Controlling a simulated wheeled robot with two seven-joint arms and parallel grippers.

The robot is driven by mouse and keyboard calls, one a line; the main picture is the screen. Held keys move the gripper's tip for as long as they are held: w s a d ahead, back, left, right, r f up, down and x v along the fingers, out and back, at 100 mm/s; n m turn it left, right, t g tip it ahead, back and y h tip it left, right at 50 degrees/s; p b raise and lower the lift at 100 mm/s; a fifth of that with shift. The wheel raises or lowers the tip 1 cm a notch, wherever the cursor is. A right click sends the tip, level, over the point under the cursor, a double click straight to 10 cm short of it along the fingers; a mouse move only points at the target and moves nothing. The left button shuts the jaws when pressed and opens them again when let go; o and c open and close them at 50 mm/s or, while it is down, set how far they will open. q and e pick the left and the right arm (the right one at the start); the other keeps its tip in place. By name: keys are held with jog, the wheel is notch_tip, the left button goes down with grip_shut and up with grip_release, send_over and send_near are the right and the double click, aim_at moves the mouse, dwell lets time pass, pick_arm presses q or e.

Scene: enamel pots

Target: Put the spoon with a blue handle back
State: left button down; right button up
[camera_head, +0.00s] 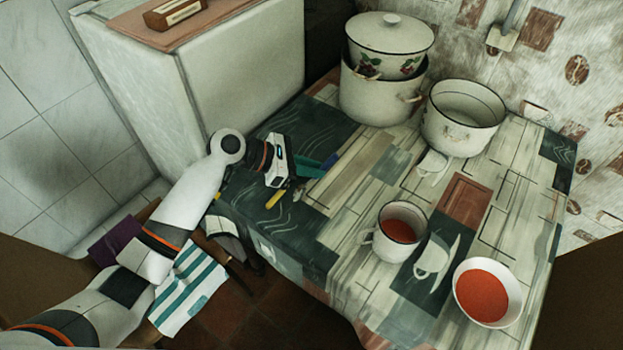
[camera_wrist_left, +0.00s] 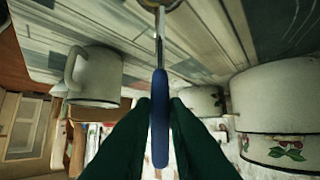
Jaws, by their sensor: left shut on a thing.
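The spoon with a blue handle (camera_head: 331,161) is held in my left gripper (camera_head: 316,167) over the dark left part of the table. In the left wrist view the blue handle (camera_wrist_left: 160,118) stands between the dark green fingers of the left gripper (camera_wrist_left: 160,104), which are shut on it. Its thin metal shaft runs toward the top edge, where the spoon's bowl is cut off. In the head view the metal end is hidden or too small to tell. My right gripper is not in view.
A white mug with red contents (camera_head: 401,231) and a white bowl of red soup (camera_head: 487,292) stand at the front right. A lidded pot stack (camera_head: 388,68) and an open pot (camera_head: 462,116) stand at the back. A yellow-handled thing (camera_head: 279,193) lies near my gripper.

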aim_at(313, 179)
pick_arm(q)
jog(key=shift+f, duration=1.8)
jog(key=c, duration=1.4)
grip_release()
jog(key=shift+f, duration=0.1)
jog(key=shift+c, duration=0.2)
jog(key=v, duration=1.2)
jog(key=shift+s, duration=0.1)
